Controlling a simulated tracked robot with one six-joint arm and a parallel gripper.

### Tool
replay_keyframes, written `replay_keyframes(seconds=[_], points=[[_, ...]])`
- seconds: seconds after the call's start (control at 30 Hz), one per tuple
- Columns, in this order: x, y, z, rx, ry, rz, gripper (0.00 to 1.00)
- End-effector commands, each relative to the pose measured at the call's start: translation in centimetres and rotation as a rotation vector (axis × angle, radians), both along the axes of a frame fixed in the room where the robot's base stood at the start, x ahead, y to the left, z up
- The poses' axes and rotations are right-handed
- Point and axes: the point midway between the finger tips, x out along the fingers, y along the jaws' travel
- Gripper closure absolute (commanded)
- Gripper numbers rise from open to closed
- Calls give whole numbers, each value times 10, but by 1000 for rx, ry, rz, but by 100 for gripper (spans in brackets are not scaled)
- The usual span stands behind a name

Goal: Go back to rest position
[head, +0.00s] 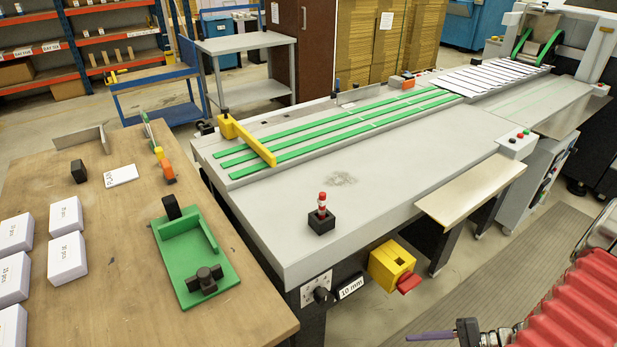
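My arm, with a red ribbed sleeve, enters at the lower right. The end of my gripper (468,332) shows at the bottom edge as a dark block with a thin purple piece pointing left. The frame's bottom edge cuts it off, so I cannot tell whether the fingers are open or shut, or whether the purple piece is held. It is in front of the long grey machine table (370,200), apart from it, over the floor.
A wooden table (110,240) at left carries white stacks and a green fixture (195,250). The machine has green rails, a yellow stop (247,138), a red-topped black block (321,214), a yellow box (390,265) and a projecting tray (470,190). Floor is clear below the tray.

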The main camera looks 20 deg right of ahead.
Motion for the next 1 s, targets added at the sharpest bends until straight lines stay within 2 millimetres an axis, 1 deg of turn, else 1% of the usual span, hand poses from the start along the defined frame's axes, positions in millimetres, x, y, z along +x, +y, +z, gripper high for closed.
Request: replay_keyframes(seconds=[0.03,0.5,0.73,1.0], points=[[1,3,8,-24,21,33,62],[2,25,67,-286,195,276,62],[6,35,96,-440,230,373,62],[14,47,132,-631,230,471,62]])
